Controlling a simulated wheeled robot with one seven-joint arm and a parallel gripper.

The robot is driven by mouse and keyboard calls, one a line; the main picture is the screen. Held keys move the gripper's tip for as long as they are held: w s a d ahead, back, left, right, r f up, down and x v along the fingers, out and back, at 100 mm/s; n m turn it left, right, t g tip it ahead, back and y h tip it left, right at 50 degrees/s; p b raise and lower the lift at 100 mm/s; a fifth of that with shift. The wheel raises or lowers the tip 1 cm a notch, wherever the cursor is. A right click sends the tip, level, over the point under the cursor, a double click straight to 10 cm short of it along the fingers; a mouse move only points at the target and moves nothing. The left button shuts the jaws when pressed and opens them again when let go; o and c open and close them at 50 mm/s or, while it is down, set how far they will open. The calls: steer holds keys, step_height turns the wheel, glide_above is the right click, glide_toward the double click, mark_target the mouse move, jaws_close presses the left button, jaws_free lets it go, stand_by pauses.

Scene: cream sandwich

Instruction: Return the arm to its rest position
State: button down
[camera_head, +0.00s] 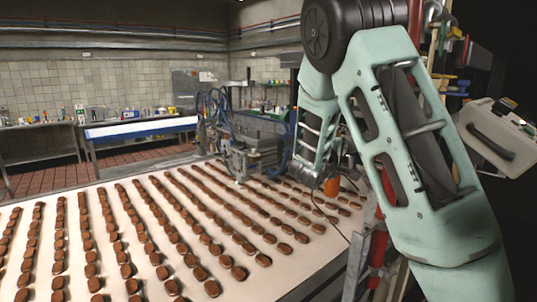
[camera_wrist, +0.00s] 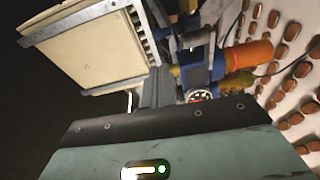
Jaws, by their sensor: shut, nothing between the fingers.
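My arm (camera_head: 420,150) is folded on the right side of the head view, its pale green links rising to a dark joint and coming down again. The end of the arm reaches down over the far right part of the conveyor, and my gripper is hard to make out there. Brown sandwich biscuits (camera_head: 205,240) lie in long rows on the white conveyor belt (camera_head: 235,292). They also show at the right of the wrist view (camera_wrist: 290,90).
A grey machine with hoses (camera_head: 250,155) stands at the belt's far side. An orange cylinder and blue fittings (camera_wrist: 247,55) sit beyond my gripper, with a pale boxy panel (camera_wrist: 85,50) to the left. A blue-edged table (camera_head: 140,128) and tiled walls are farther back.

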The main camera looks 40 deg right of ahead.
steer(key=w+a+f+n+t+y+b, duration=0.15)
steer(key=a+f+y, duration=0.25)
steer(key=a, duration=0.5)
steer(key=w+a+f+t+y+b, duration=0.25)
steer(key=a+f+y, duration=0.2)
steer(key=a, duration=0.55)
steer(key=w+a+f+n+t+y+b, duration=0.1)
steer(key=w+a+f+y, duration=0.3)
steer(key=a, duration=0.5)
steer(key=s+a+f+n+g+y+b, duration=0.1)
steer(key=s+a+f+g+y+b, duration=0.2)
steer(key=s+a, duration=0.75)
steer(key=s+a+f+n+g+y+b, duration=0.1)
steer(key=s+a+f+g+y, duration=0.3)
steer(key=s+a, duration=0.6)
steer(key=s+f+g+h+b, duration=0.1)
steer(key=s+f+g+h, duration=0.1)
steer(key=s, duration=1.2)
steer(key=shift+a+f+g+b, duration=0.35)
steer(key=shift+a+g+b, duration=0.1)
steer(key=shift+g, duration=0.15)
